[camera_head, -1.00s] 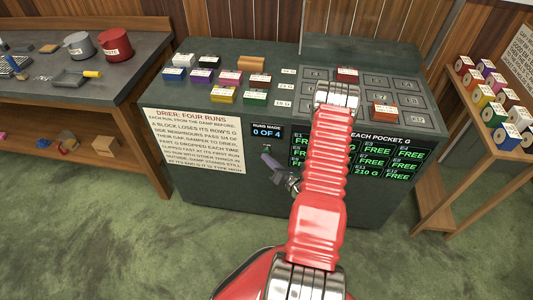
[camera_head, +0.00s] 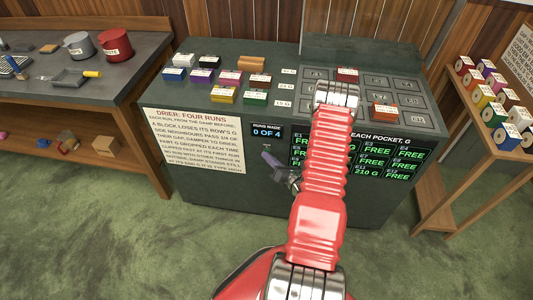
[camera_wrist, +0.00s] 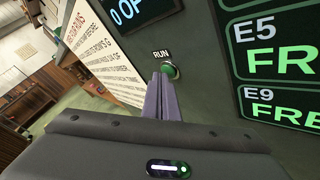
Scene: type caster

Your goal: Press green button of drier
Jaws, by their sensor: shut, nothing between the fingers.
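The drier (camera_head: 225,190) is a dark green cabinet with pockets and colored blocks on top. Its green button (camera_wrist: 169,71) sits under a RUN label (camera_wrist: 161,54) on the front face, in the wrist view. My gripper (camera_wrist: 161,78) is shut and empty, its two purple fingers side by side. The fingertips overlap the lower left part of the button in the wrist view; I cannot tell whether they touch it. In the head view my gripper (camera_head: 267,156) is at the drier's front, just under the runs display (camera_head: 267,131), which reads 0 OF 4.
A rule sign (camera_head: 195,140) is left of the display. A green-lit pocket panel (camera_head: 376,150) is to the right, partly behind my arm. A workbench (camera_head: 130,60) stands at left and a wooden rack (camera_head: 470,125) at right. Green carpet is clear in front.

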